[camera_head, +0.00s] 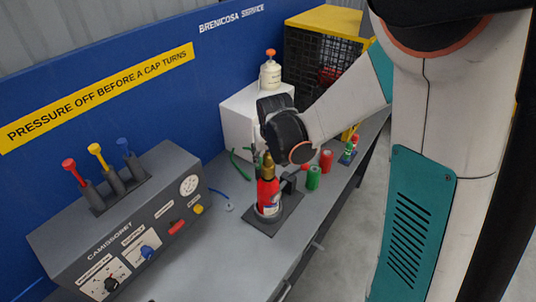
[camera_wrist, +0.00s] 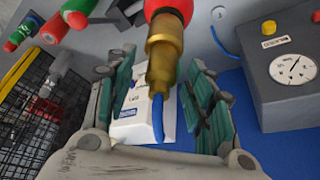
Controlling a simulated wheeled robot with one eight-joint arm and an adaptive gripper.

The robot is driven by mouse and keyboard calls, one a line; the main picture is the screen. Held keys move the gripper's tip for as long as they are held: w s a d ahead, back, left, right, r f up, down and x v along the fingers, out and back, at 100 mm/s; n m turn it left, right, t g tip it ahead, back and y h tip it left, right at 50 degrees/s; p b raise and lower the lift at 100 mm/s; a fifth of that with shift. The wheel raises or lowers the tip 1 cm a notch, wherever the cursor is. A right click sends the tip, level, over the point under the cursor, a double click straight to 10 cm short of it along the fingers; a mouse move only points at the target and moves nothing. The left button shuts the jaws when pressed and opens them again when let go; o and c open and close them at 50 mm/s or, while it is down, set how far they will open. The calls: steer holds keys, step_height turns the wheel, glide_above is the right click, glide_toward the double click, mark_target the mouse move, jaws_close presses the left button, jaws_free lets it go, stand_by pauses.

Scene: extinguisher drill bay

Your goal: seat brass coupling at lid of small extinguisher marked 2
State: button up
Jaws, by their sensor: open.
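A small red extinguisher (camera_head: 267,192) stands upright on a dark stand plate on the bench, with a white label whose number I cannot read. The brass coupling (camera_head: 267,167) sits at its top, upright and in line with it; I cannot tell how fully it is seated. In the wrist view the brass coupling (camera_wrist: 164,50) points toward my palm, with the red extinguisher top (camera_wrist: 168,8) behind it. My gripper (camera_wrist: 161,66) is open, one finger on each side of the coupling, with gaps visible on both sides. In the head view my wrist hides most of my fingers.
A grey control console (camera_head: 125,235) with levers and a gauge stands left. A white box (camera_head: 237,120) carrying a white bottle (camera_head: 270,75) is behind my wrist. Green and red cylinders (camera_head: 314,178) stand right of the stand. A black wire cage (camera_head: 305,58) is at the back.

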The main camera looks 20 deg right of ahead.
steer(key=v, duration=1.2)
steer(key=shift+s, duration=0.15)
stand_by(0.3)
steer(key=s+f+n+t+b, duration=0.1)
steer(key=s+f+t+b, duration=0.1)
steer(key=s+f+b, duration=1.4)
steer(key=s+b, duration=0.2)
steer(key=b, duration=0.3)
steer(key=shift+s+d+f+t+y, duration=0.15)
steer(key=shift+d+f+t+y, duration=0.15)
steer(key=shift+f+t, duration=0.1)
